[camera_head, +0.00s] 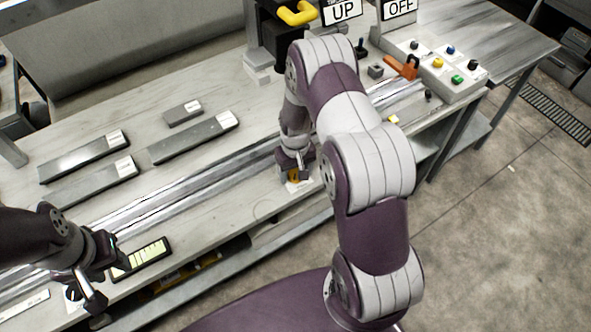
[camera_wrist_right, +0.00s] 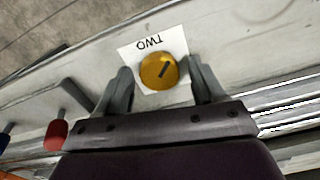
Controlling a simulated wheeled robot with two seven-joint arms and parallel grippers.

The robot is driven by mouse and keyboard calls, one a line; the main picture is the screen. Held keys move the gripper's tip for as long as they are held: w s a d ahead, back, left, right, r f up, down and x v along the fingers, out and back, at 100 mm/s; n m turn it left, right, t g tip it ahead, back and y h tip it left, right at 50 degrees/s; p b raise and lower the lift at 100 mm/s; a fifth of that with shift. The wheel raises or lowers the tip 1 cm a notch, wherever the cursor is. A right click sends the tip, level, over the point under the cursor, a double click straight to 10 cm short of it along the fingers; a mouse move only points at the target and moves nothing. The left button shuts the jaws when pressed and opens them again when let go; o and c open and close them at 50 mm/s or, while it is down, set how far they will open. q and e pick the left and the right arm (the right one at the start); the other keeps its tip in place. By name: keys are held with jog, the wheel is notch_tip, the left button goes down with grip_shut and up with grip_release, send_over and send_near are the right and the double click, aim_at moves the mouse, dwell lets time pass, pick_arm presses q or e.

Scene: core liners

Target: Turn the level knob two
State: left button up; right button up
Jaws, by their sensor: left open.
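The level knob two is a round yellow knob (camera_wrist_right: 160,70) with a dark pointer mark, on a white label (camera_wrist_right: 150,48) reading TWO, in the right wrist view. In the head view the yellow knob (camera_head: 293,175) is partly hidden under my right gripper (camera_head: 295,158), at the bench's front edge. In the wrist view my right gripper (camera_wrist_right: 163,85) is open, one finger on each side of the knob, with small gaps showing. My left gripper (camera_head: 94,280) is open and empty at the front left, near a black knob (camera_head: 73,294) on a white plate.
Metal rails (camera_head: 190,188) run along the bench. Several grey bars (camera_head: 195,137) lie behind them. A control box (camera_head: 440,70) with coloured buttons, an orange handle (camera_head: 403,67) and UP and OFF signs stand at back right.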

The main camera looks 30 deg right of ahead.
aim_at(296, 174)
jog(key=c, duration=0.9)
jog(key=shift+o, duration=0.2)
jog(key=m, duration=0.5)
jog(key=o, duration=1.1)
jog(key=shift+c, duration=0.2)
notch_tip(296, 174, up, 13)
jog(key=b, duration=0.1)
jog(key=shift+f, duration=0.15)
